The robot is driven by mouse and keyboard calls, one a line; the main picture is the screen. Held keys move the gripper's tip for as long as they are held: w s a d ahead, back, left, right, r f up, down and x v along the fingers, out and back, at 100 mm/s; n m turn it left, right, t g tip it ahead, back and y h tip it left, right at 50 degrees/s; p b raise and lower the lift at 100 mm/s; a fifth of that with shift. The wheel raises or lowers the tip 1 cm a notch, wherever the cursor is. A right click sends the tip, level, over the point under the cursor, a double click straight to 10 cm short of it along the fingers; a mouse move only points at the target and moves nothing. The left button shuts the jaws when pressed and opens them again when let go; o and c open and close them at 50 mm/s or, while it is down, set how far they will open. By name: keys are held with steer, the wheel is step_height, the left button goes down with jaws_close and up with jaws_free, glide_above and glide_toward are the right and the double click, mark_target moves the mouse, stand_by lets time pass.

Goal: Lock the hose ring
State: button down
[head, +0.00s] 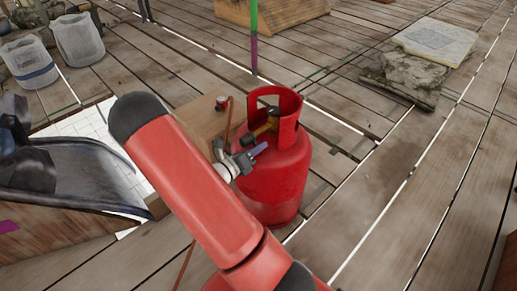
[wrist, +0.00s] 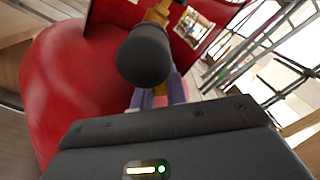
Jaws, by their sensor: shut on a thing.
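A red gas cylinder (head: 275,185) stands upright on the planks, with a collar around its top. A brass valve (head: 268,125) with a dark knob sits inside the collar. My gripper (head: 258,149) reaches in at the left of the valve. In the wrist view, the purplish fingers of my gripper (wrist: 157,94) are shut on a small brass-coloured part (wrist: 159,101), just behind a black rounded knob (wrist: 146,55). The knob hides much of the grip. I cannot make out the hose ring as a separate piece.
A wooden box (head: 205,118) with a small red-topped item (head: 221,102) stands left of the cylinder, and a reddish hose (head: 229,118) runs beside it. Grey buckets (head: 78,40) stand at upper left. Stone slabs (head: 405,75) lie at upper right. The planks at right are clear.

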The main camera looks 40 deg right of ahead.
steer(key=shift+f, duration=0.1)
stand_by(0.4)
steer(key=c, duration=1.4)
jaws_free()
